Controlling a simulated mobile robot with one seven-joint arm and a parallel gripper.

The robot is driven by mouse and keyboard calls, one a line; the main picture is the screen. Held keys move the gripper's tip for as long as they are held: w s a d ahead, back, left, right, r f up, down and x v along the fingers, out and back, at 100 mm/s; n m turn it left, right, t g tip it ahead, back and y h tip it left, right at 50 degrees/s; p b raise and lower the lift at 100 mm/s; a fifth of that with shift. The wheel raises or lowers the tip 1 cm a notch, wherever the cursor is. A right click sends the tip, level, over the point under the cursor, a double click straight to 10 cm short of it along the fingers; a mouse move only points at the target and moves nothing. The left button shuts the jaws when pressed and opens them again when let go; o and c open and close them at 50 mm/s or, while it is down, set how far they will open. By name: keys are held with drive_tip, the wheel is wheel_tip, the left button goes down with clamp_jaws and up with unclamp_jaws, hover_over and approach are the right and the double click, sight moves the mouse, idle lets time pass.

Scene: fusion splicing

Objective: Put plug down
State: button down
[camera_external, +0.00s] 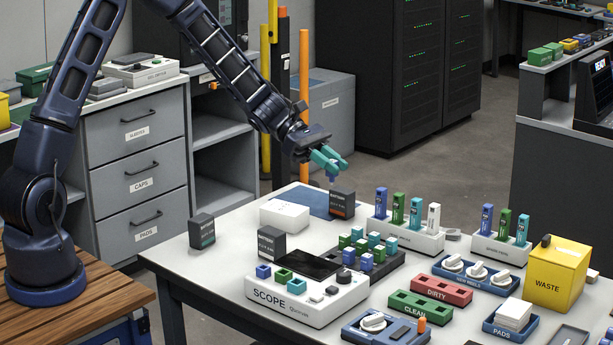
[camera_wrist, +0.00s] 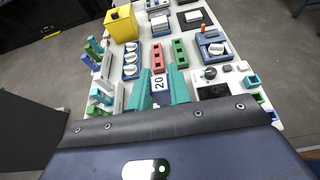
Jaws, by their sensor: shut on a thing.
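My gripper (camera_external: 328,160) has teal fingers and hangs in the air over the back edge of the white table, above the blue mat (camera_external: 317,200) and near a dark box (camera_external: 342,204). It is shut on the plug, a small blue piece (camera_external: 332,182) that shows just under the fingertips. In the wrist view the gripper (camera_wrist: 160,76) has a white label reading 20 (camera_wrist: 158,84) between its fingers, with a dark part below it. The fingers hide much of the held piece.
The SCOPE unit (camera_external: 291,304) stands at the front with blue, green and teal pieces. A dark tray (camera_external: 388,269) of small coloured plugs lies behind it. Racks (camera_external: 409,238) of coloured sticks, red DIRTY (camera_external: 444,289) and green CLEAN (camera_external: 404,308) trays and a yellow WASTE bin (camera_external: 556,277) fill the right.

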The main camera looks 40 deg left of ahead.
drive_tip(key=w+a+r, duration=0.2)
drive_tip(key=w+a, duration=0.5)
drive_tip(key=a, duration=0.4)
wheel_tip(320, 180, up, 2)
hover_over(287, 210)
wheel_tip(287, 210, down, 19)
drive_tip(key=shift+s+f, duration=0.1)
drive_tip(key=shift+f, duration=0.05)
drive_tip(key=shift+f, duration=0.1)
drive_tip(key=c, duration=1.3)
unclamp_jaws()
